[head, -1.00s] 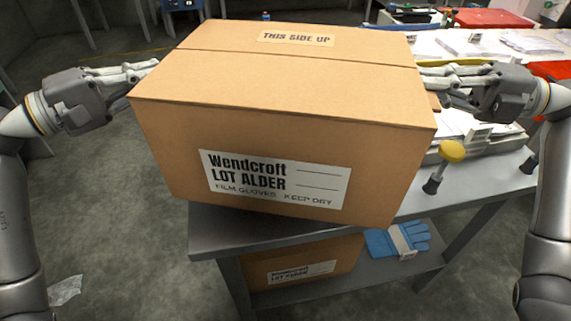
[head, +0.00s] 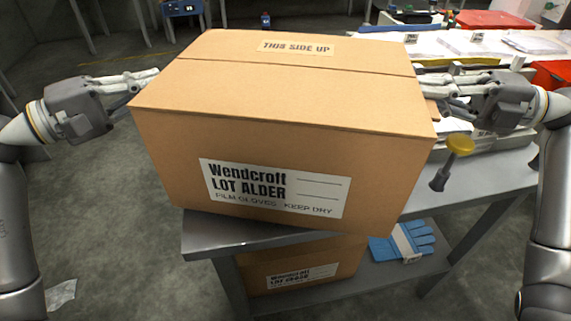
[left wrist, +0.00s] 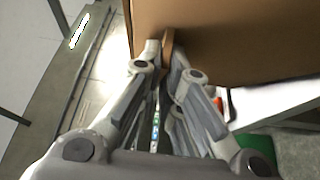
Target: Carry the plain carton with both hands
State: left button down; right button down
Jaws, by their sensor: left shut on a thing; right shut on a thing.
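The plain brown carton (head: 285,115) is large and closed, with a "THIS SIDE UP" label on top and a "Wendcroft LOT ALDER" label on its front. It looks roughly level, over the front left corner of the grey metal table (head: 215,235). I cannot tell whether its base touches the table. My left gripper (head: 154,74) is shut at the carton's left side; in the left wrist view, its fingers (left wrist: 165,65) pinch a thin brown edge beside the carton wall (left wrist: 230,40). My right gripper (head: 424,84) is shut at the carton's right side, its fingertips partly hidden.
A second carton (head: 310,262) and a blue glove (head: 402,242) lie on the table's lower shelf. Papers and red bins (head: 490,20) fill the tabletop behind. The floor at left is clear except a scrap (head: 61,294).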

pick_arm(q)
jog(key=shift+a+f+b, duration=0.1)
jog(key=shift+f+b, duration=0.5)
jog(key=shift+f, duration=0.1)
pick_arm(e)
jog(key=shift+f, duration=0.7)
pick_arm(q)
jog(key=c, duration=1.9)
grip_release()
jog(key=shift+r, duration=0.1)
pick_arm(e)
jog(key=c, duration=1.9)
grip_release()
jog(key=shift+r, duration=0.15)
pick_arm(q)
jog(key=shift+o, duration=1.4)
pick_arm(e)
jog(key=shift+o, duration=1.4)
jog(key=shift+d, duration=0.1)
pick_arm(q)
jog(key=v, duration=1.2)
pick_arm(e)
jog(key=s+d, duration=0.1)
jog(key=d, duration=1)
jog(key=shift+s+d, duration=0.2)
jog(key=shift+d, duration=0.2)
pick_arm(q)
jog(key=shift+r, duration=0.1)
